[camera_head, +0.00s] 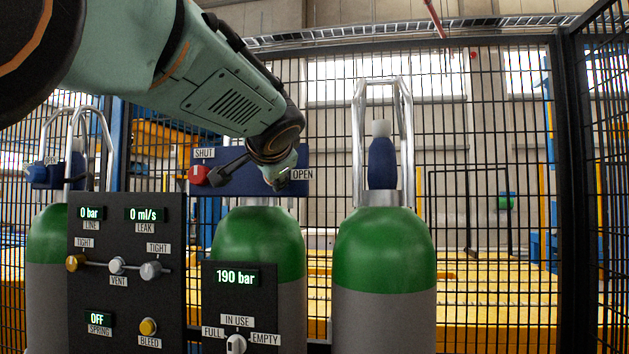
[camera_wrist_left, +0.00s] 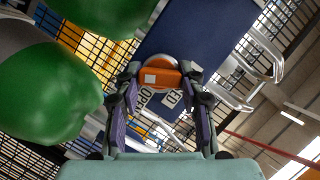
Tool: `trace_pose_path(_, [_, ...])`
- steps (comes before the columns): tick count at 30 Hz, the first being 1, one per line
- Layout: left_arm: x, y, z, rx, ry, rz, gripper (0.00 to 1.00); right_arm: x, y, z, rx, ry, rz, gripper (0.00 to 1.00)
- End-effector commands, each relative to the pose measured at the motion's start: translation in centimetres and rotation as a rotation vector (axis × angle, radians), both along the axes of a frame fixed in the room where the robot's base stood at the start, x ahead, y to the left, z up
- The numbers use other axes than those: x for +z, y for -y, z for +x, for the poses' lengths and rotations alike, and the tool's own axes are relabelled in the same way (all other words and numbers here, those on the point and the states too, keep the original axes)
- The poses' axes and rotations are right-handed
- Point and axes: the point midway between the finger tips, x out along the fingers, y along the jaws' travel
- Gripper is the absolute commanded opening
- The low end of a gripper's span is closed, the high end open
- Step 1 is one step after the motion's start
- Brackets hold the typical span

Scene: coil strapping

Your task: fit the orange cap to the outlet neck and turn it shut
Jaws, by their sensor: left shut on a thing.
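My left gripper (camera_head: 277,178) reaches in from the upper left and points down in front of the blue panel, near its OPEN label. In the left wrist view, the gripper (camera_wrist_left: 161,84) has its two fingers closed on the sides of the orange cap (camera_wrist_left: 158,75), which has a pale square on it. A pale round rim shows behind the cap; I cannot tell whether it is part of the cap or the outlet neck. In the head view the cap is not clear. My right gripper is not in view.
A blue panel (camera_head: 232,158) with a red knob (camera_head: 199,176) stands behind the gripper. Green-topped cylinders stand below and beside it, the right one (camera_head: 384,245) with a blue valve (camera_head: 382,163). A dark gauge panel (camera_head: 125,290) is at front left. Mesh fencing closes the back.

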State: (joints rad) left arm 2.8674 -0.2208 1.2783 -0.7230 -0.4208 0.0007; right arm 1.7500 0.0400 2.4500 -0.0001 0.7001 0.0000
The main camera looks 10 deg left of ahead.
Motion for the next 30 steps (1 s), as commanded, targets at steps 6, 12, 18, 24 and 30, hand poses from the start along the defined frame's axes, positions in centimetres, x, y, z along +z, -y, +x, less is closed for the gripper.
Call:
trace_pose_path(6, [-0.4, 0.0, 0.0, 0.002, 0.0, 0.098, 0.0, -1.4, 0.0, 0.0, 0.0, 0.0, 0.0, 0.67])
trace_pose_path(12, [-0.4, 0.0, 0.0, 0.002, 0.001, 0.163, 0.0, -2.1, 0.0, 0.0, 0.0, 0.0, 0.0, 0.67])
trace_pose_path(18, [-0.3, 0.0, 0.0, 0.003, 0.001, 0.173, 0.0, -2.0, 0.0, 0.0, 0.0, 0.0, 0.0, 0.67])
trace_pose_path(24, [-0.3, 0.0, 0.0, 0.002, 0.001, 0.177, 0.0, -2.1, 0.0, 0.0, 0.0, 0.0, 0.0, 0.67])
trace_pose_path(30, [-0.3, 0.0, 0.0, 0.001, 0.003, 0.209, 0.41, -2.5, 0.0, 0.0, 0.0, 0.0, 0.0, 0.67])
